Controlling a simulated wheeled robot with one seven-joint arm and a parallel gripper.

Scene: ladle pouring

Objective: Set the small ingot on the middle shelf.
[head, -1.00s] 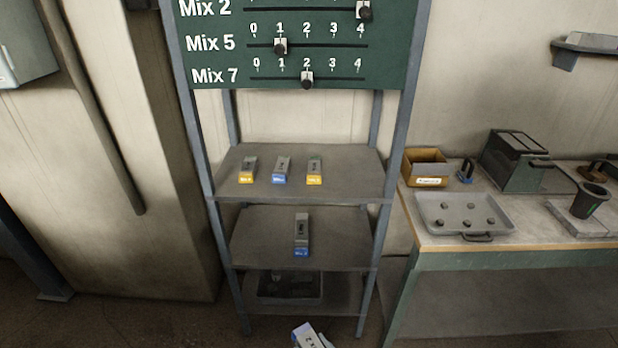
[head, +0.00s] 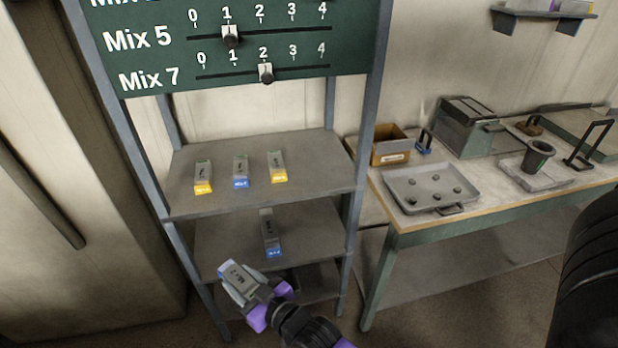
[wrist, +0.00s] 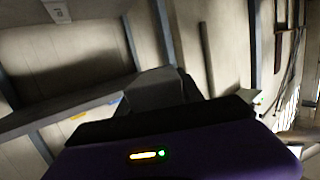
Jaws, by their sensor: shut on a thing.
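My gripper (head: 258,291), black and purple, is shut on a small grey ingot (head: 236,277) with a pale blue end, tilted in the jaws. In the head view it appears in front of the shelf rack, low and left of the middle shelf's centre. The middle shelf (head: 220,232) holds one grey ingot (head: 268,230) with a blue label, toward its right half. In the wrist view the held ingot (wrist: 158,90) shows as a dark grey block beyond the purple gripper body; its label is hidden there.
The upper shelf (head: 310,190) carries three ingots, two yellow-labelled and one blue-labelled. The bottom shelf is partly hidden behind my gripper. Rack posts (head: 345,235) bound the sides. A workbench (head: 400,228) with a tray (head: 410,200) stands at right. The middle shelf's left part looks clear.

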